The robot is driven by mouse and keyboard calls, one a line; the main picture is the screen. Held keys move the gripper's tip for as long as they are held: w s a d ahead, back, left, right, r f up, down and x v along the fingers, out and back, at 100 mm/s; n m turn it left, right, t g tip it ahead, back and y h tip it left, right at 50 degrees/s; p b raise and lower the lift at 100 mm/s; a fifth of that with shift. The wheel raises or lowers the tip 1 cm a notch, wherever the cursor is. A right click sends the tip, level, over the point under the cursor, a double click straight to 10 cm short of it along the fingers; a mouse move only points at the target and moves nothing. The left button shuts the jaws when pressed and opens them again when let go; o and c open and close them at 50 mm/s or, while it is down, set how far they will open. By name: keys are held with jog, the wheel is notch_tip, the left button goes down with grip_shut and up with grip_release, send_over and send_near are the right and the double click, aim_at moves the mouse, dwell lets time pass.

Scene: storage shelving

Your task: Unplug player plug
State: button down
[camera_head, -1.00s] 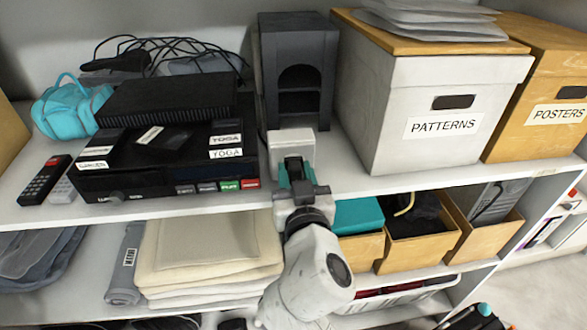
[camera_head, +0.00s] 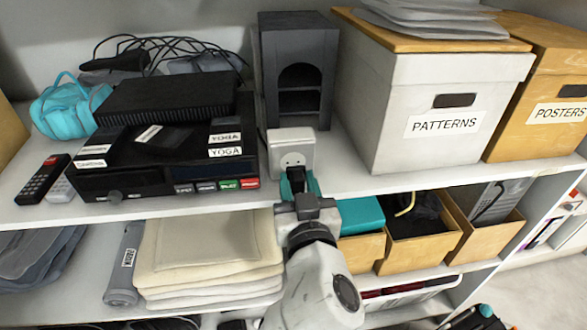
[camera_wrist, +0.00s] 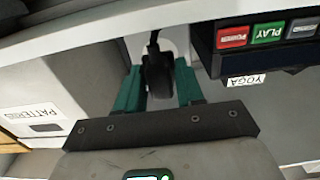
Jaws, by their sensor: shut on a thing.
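A white socket block (camera_head: 291,143) stands at the front edge of the upper shelf, right of the black player (camera_head: 165,165). Its front face with small holes is bare. My gripper (camera_head: 298,182) is in front of and just below that face, with its teal fingers shut on a black plug (camera_wrist: 157,72). In the wrist view the plug sits between the two fingers, and a dark cord runs from it toward the top of the picture. The plug is apart from the socket. In the head view the plug is mostly hidden between the fingers.
A dark speaker-like box (camera_head: 297,75) stands behind the socket. A white PATTERNS box (camera_head: 405,95) is to the right. Folded cream cloths (camera_head: 208,250) and wooden bins (camera_head: 425,250) fill the lower shelf on either side of my arm. Tangled black cables (camera_head: 165,48) lie behind the player.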

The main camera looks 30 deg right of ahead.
aim_at(300, 189)
jog(key=shift+b+v, duration=0.35)
jog(key=shift+v, duration=1.2)
jog(key=shift+d, duration=0.15)
jog(key=shift+s+d+p, duration=0.2)
jog(key=shift+s+d, duration=0.3)
jog(key=shift+d, duration=0.95)
jog(key=shift+s+d+p, duration=0.25)
jog(key=shift+s+d, duration=0.2)
jog(key=shift+d, duration=1)
jog(key=shift+s+d+p, duration=0.2)
jog(key=shift+s+d, duration=0.3)
jog(key=shift+d, duration=1)
jog(key=shift+p+x, duration=0.5)
jog(key=shift+x, duration=7.4)
jog(key=shift+f+b, duration=0.4)
jog(key=shift+b, duration=0.15)
